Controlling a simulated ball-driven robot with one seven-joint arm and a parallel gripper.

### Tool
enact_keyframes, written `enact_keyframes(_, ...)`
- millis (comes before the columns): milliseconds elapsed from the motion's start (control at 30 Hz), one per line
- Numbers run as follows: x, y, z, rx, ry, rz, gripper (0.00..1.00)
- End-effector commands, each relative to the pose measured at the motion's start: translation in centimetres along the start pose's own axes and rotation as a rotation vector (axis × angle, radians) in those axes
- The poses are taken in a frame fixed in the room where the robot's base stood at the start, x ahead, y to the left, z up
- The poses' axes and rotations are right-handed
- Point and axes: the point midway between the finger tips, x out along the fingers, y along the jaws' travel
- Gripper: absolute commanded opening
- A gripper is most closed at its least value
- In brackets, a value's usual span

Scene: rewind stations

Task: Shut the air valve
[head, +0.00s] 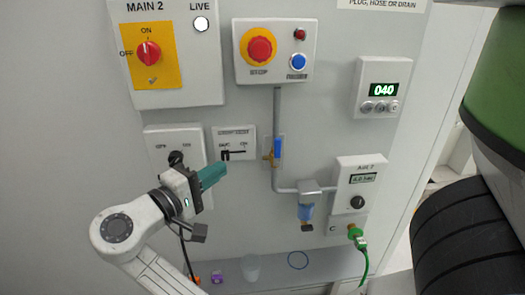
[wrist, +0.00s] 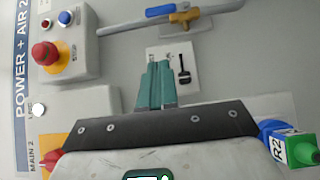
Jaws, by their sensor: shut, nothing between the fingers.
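The air valve (head: 277,148) has a brass body and a blue lever, on a grey pipe against the panel. Its lever lies in line with the pipe. It also shows at the top of the wrist view, with the blue lever (wrist: 160,11) beside the brass body (wrist: 183,16). My gripper (head: 224,170) has teal fingers and is shut and empty. In the head view it is left of the valve and a little below it. In the wrist view the fingertips (wrist: 158,66) point towards the pipe, apart from the lever.
A small switch plate (head: 234,143) is just behind and above my fingers. A stop-button box (head: 276,50) is above the valve, and the MAIN 2 box (head: 166,55) is upper left.

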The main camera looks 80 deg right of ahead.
Motion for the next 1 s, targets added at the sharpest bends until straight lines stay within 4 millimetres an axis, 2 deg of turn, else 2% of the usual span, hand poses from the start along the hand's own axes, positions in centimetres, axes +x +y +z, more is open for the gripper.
enact_keyframes(167,0.7,0.1,0.0,0.0,0.0,0.0,0.0)
enact_keyframes(267,1.9,0.1,0.0,0.0,-0.002,-0.002,0.0)
enact_keyframes(700,10.3,0.2,0.1,-0.001,-0.002,-0.001,0.0)
enact_keyframes(1000,12.6,0.1,2.5,0.001,0.001,-0.001,0.0)
